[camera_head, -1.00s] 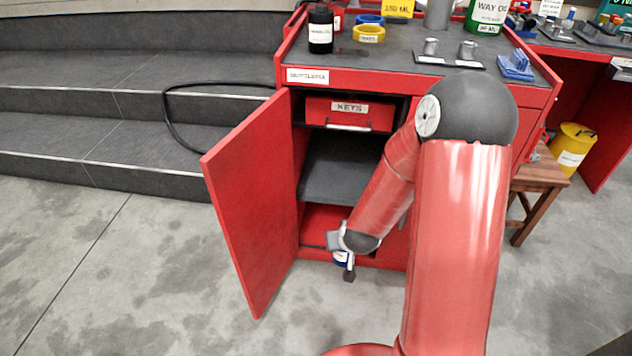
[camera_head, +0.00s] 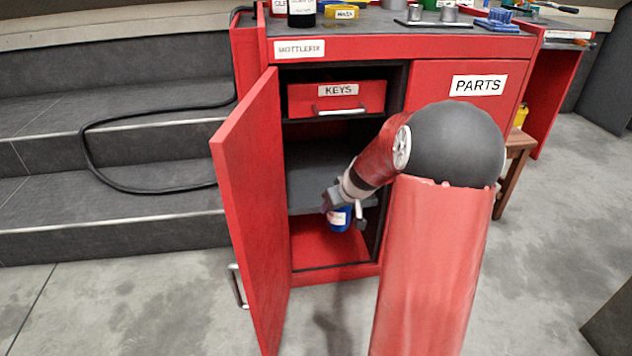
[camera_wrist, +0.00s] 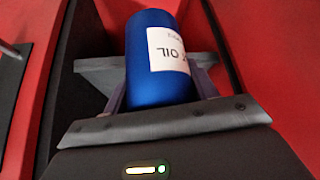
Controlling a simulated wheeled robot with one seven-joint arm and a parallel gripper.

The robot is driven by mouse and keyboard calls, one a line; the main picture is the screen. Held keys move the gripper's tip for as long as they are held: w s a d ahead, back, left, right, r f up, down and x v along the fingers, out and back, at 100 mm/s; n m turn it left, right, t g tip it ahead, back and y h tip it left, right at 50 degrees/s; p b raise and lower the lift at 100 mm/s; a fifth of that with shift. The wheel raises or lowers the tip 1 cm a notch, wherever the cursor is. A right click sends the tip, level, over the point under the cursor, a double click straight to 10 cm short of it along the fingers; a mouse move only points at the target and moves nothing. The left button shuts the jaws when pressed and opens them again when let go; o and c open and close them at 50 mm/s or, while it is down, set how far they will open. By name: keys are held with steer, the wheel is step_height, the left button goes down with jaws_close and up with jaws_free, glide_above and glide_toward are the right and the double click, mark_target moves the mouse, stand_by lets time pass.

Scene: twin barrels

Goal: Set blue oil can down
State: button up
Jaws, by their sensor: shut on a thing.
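The blue oil can (camera_head: 341,219) with a white label is in my gripper (camera_head: 343,212), in the lower part of the open red cabinet. In the wrist view the blue can (camera_wrist: 150,85) stands out between the two fingers, its label reading "OIL" upside down. My gripper (camera_wrist: 160,90) is shut on it. In the head view the can is in front of the grey middle shelf (camera_head: 310,180) and above the red cabinet floor (camera_head: 325,255). I cannot tell whether it touches anything below.
The red cabinet door (camera_head: 248,220) stands open at the left. A red KEYS drawer (camera_head: 336,98) is above the grey shelf. The PARTS panel (camera_head: 478,86) is to the right. The worktop (camera_head: 370,22) holds bottles and parts. Grey steps (camera_head: 110,160) lie left.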

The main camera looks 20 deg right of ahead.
steer(key=w+p, duration=0.1)
steer(key=w, duration=1.3)
steer(key=shift+w, duration=0.15)
steer(key=shift+w+a, duration=0.1)
steer(key=shift+w, duration=1.15)
steer(key=shift+w+f, duration=0.3)
steer(key=shift+f, duration=0.35)
steer(key=shift+f, duration=0.1)
steer(key=shift+f, duration=0.15)
steer(key=o, duration=1.2)
